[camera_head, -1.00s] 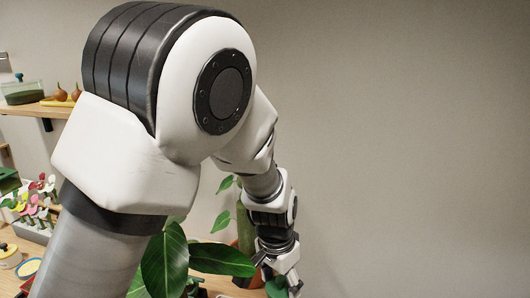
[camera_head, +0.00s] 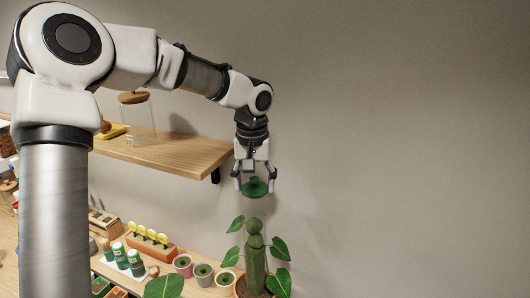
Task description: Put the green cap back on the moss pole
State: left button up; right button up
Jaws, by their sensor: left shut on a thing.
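My left gripper (camera_head: 255,184) points down and is shut on the green cap (camera_head: 256,189), a dark green disc-like piece. It holds the cap in the air above the moss pole (camera_head: 255,262), with a clear gap between them. The moss pole is a green upright post with a narrower rounded top. It stands in a terracotta pot (camera_head: 241,287) at the bottom of the view, with several green leaves around it. The pot is partly cut off by the frame's edge. My right gripper is not in view.
A wooden shelf (camera_head: 175,155) with a glass jar (camera_head: 139,122) lies left of the gripper. Below, the table holds several small pots (camera_head: 204,274), an orange planter box (camera_head: 150,246) and green-white bottles (camera_head: 118,256). The wall at right is bare.

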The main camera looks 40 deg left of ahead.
pick_arm(q)
jog(key=shift+a, duration=0.1)
jog(key=shift+s+f+b, duration=0.1)
jog(key=shift+f+b, duration=0.1)
jog(key=shift+b, duration=0.3)
jog(key=shift+s+d+f+b, duration=0.25)
jog(key=shift+s+f+b, duration=0.2)
jog(key=shift+f+b, duration=0.3)
jog(key=f+b, duration=0.2)
jog(key=f, duration=0.1)
jog(key=shift+w+a+f, duration=0.1)
jog(key=shift+w+a, duration=0.05)
jog(key=shift+w, duration=0.2)
jog(key=shift+f+b, duration=0.45)
jog(key=shift+s+r, duration=0.1)
jog(key=shift+s, duration=0.1)
jog(key=shift+w, duration=0.1)
jog(key=shift+f, duration=0.2)
